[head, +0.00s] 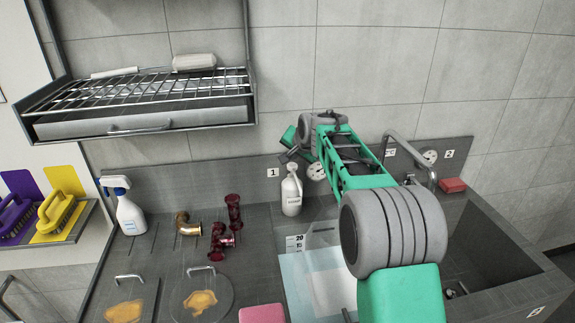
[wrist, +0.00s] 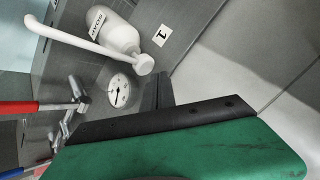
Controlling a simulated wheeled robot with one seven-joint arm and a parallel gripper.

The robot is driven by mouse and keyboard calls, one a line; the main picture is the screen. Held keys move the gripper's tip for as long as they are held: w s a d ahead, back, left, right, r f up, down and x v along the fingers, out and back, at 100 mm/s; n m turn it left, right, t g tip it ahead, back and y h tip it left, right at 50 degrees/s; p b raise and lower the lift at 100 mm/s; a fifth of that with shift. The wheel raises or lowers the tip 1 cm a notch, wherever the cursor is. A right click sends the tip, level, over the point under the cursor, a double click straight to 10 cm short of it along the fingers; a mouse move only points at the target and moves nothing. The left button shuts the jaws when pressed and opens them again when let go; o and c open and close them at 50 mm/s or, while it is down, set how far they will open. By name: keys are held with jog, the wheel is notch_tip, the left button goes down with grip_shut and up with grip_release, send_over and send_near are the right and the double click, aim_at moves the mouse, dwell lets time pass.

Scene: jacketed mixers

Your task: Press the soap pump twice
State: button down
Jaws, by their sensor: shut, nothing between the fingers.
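The white soap pump bottle (head: 291,196) stands upright on the grey counter near the back wall, beside the label 1. In the wrist view the bottle (wrist: 116,32) shows at the upper left, with its round pump head and long white spout towards the camera. My gripper (head: 288,154), green and black, is shut and empty, just above the pump top in the head view. In the wrist view my gripper's dark finger (wrist: 165,120) lies below the pump head with a visible gap in the picture. The fingertips are partly hidden.
A white spray bottle (head: 131,212), dark red pipe pieces (head: 222,238) and a brass elbow (head: 187,224) stand to the left. A round gauge (head: 317,171) is just right of the soap. The sink (head: 490,245) is at right; a wire rack (head: 140,88) hangs upper left.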

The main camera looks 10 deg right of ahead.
notch_tip(320, 180, up, 5)
jog(key=p, duration=0.2)
jog(key=shift+p, duration=0.4)
jog(key=shift+f, duration=0.1)
dwell(2.0)
jog(key=shift+r+b, duration=0.2)
jog(key=shift+b, duration=0.1)
notch_tip(320, 180, up, 4)
jog(key=shift+f+b, duration=0.15)
jog(key=shift+b, duration=0.6)
notch_tip(320, 180, down, 8)
jog(key=b, duration=0.7)
jog(key=shift+f, duration=0.45)
